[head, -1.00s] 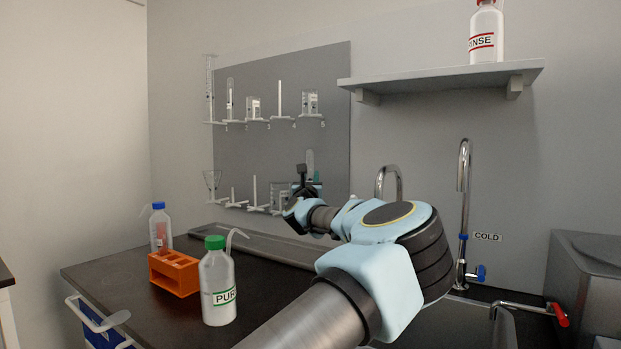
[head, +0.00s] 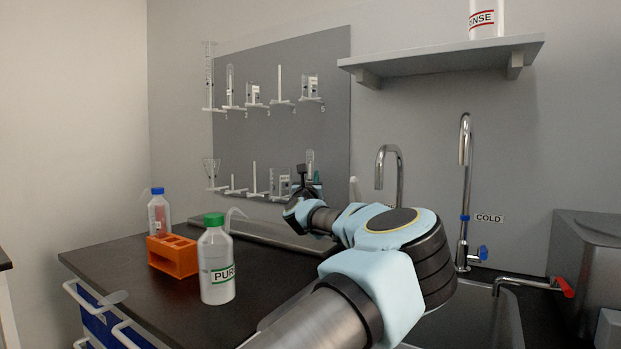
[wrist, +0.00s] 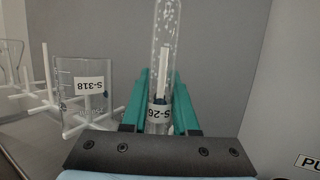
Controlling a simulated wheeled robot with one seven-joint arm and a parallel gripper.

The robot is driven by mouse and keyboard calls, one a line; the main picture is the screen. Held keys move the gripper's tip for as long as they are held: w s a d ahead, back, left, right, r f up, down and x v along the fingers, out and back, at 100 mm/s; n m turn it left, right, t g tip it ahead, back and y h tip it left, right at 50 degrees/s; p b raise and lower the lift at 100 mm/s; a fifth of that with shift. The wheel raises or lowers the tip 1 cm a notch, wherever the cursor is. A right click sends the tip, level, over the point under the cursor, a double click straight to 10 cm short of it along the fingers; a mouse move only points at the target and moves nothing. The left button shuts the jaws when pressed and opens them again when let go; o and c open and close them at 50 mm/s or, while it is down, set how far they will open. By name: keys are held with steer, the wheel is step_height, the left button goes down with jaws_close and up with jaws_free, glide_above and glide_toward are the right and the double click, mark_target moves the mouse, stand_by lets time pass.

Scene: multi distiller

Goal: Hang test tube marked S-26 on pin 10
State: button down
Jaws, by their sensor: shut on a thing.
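My gripper (wrist: 160,118) is shut on the clear test tube marked S-26 (wrist: 165,25), at the lower row of the grey peg board (head: 285,130). The tube's label reads upside down in the wrist view. The tube also shows above my gripper (head: 306,188) in the head view (head: 310,157). A white upright pin (wrist: 164,60) shows through the tube's glass; I cannot tell whether it is inside or behind. Pin numbers here are not readable, so I cannot tell which is pin 10.
A beaker marked S-318 (wrist: 82,68) hangs just left of the tube. More glassware hangs on the upper row. A green-capped bottle (head: 217,262) and orange rack (head: 172,255) stand on the counter.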

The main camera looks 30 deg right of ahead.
steer(key=c, duration=0.6)
jaws_free()
steer(key=shift+f, duration=0.1)
steer(key=b+v, duration=0.2)
steer(key=v, duration=0.9)
